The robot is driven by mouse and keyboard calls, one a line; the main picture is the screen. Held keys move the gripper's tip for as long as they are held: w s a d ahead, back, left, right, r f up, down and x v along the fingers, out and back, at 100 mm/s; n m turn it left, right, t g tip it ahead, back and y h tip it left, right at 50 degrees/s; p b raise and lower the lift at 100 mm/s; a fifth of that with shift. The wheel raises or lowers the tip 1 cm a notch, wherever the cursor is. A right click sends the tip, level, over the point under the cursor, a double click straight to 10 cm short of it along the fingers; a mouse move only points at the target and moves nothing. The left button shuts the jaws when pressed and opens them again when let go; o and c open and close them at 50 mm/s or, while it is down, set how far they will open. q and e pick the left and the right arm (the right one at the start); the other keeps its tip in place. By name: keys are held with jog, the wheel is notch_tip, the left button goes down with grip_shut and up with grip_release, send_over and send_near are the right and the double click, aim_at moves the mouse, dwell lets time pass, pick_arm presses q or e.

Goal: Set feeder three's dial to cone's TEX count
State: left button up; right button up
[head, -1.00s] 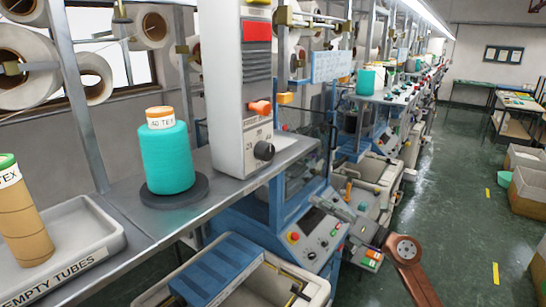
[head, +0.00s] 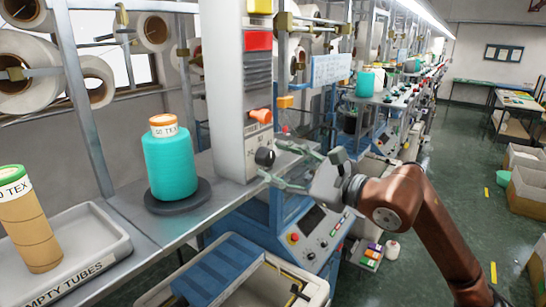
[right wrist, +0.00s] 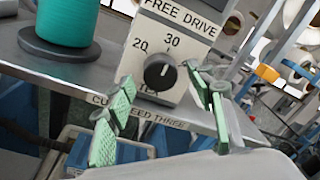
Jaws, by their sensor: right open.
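The teal yarn cone (head: 171,165) stands upright on a dark round base, with an orange top; its label ends in "0 TEX", the first digit unclear. The black dial (head: 265,157) is low on the front of the pale feeder box (head: 228,90). In the right wrist view the dial (right wrist: 160,72) has "20" at its upper left and "30" above; its white mark seems to point up, a little right. My right gripper (head: 285,167) is open just before the dial, its green fingers apart on either side, not visibly touching it. My left gripper is out of view.
An orange knob (head: 260,115) sits above the dial. A tray marked "EMPTY TUBES" (head: 75,272) and a brown tube (head: 30,220) are at left. The aisle floor at right is open.

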jog(key=shift+w+a, duration=0.4)
jog(key=shift+a, duration=0.1)
jog(key=shift+c, duration=0.7)
jog(key=c, duration=1)
